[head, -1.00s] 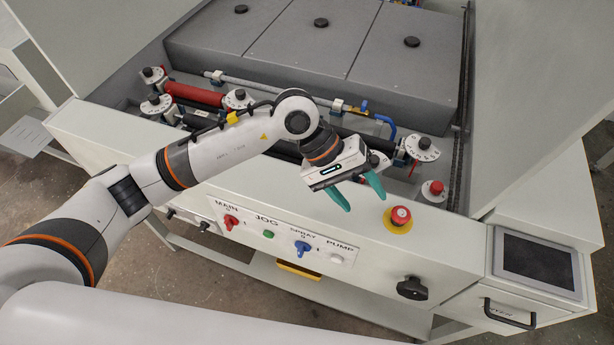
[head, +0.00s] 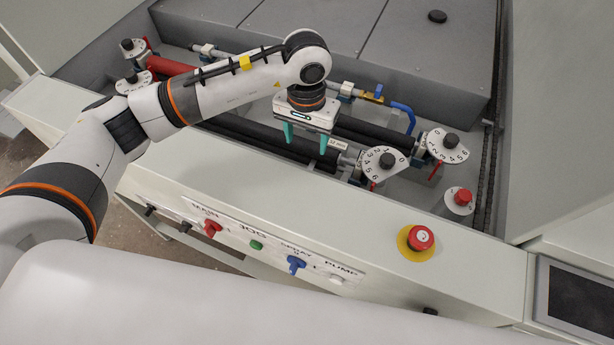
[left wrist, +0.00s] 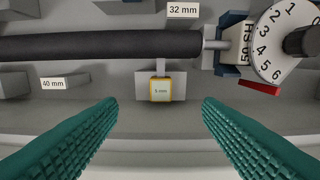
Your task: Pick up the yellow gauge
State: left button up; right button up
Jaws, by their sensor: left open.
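The yellow gauge (left wrist: 160,90) shows in the left wrist view as a small block with a yellow edge and a pale face marked "5 mm". It sits in a grey holder below a black roller. My left gripper (head: 306,145) is open, with its green fingers pointing down over the machine's front trough. In the left wrist view the fingers (left wrist: 160,125) stand wide apart, one to each side of the gauge and clear of it. In the head view I cannot make out the gauge. My right gripper is not in view.
A black roller (left wrist: 100,45) runs close beyond the gauge. A numbered dial (head: 384,164) stands right of my left gripper. Labels "40 mm" (left wrist: 66,82) and "32 mm" (left wrist: 183,10) lie nearby. The front panel carries a red stop button (head: 421,238).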

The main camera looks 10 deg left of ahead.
pick_arm(q)
jog(key=f+p, duration=0.1)
jog(key=f, duration=0.1)
jog(key=f+p, duration=0.1)
jog(key=f, duration=0.2)
jog(key=f+p, duration=0.1)
jog(key=f, duration=0.1)
jog(key=shift+w+f, duration=0.25)
jog(key=shift+d+f+p, duration=0.1)
jog(key=shift+f+p, duration=0.2)
jog(key=shift+p, duration=0.25)
notch_tip(320, 180, down, 4)
jog(key=shift+w+r+p, duration=0.15)
jog(key=shift+r+p, duration=0.05)
jog(key=shift+p, duration=0.9)
jog(key=shift+f, duration=0.55)
jog(key=c, duration=1.1)
jog(key=shift+r, duration=0.1)
